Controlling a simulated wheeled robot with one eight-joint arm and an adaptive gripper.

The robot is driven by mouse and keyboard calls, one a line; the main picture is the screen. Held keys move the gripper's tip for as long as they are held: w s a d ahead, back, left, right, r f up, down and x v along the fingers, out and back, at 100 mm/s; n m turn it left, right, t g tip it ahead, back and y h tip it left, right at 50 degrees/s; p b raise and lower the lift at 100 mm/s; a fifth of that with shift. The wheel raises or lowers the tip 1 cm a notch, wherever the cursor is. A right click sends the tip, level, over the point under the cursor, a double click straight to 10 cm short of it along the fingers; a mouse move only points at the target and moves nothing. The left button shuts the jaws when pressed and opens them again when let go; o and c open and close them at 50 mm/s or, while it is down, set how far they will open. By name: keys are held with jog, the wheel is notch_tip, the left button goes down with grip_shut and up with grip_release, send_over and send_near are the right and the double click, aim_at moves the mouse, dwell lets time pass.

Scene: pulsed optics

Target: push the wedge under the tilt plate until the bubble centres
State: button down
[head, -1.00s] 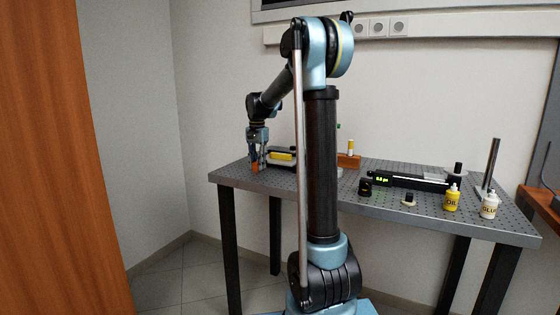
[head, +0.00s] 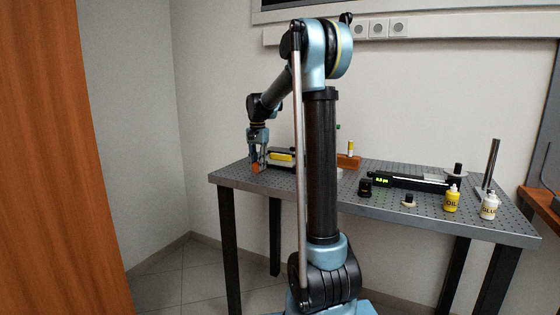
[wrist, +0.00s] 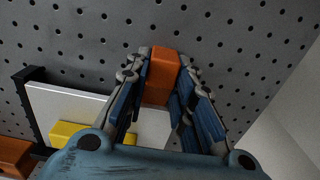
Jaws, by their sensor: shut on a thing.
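My gripper (head: 257,168) points down at the left end of the table. It is shut on an orange wedge (wrist: 162,80), which also shows between the fingers in the head view (head: 255,168). The pale tilt plate (wrist: 70,105) lies beside the wedge. In the wrist view, the wedge's near end meets the plate's edge; I cannot tell whether any of it is under the plate. A yellow level (wrist: 75,133) sits on the plate and is partly hidden by my gripper. It also shows in the head view (head: 281,157). The bubble cannot be made out.
The perforated table (head: 238,178) is bare around the wedge's far side. A brown block (wrist: 14,156) is near the plate. A device with a green display (head: 405,181), a yellow oil bottle (head: 452,199) and a white glue bottle (head: 489,206) stand on the right.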

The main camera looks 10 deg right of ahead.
dwell(0.4)
jog(key=c, duration=1.3)
grip_release()
notch_tip(320, 180, up, 12)
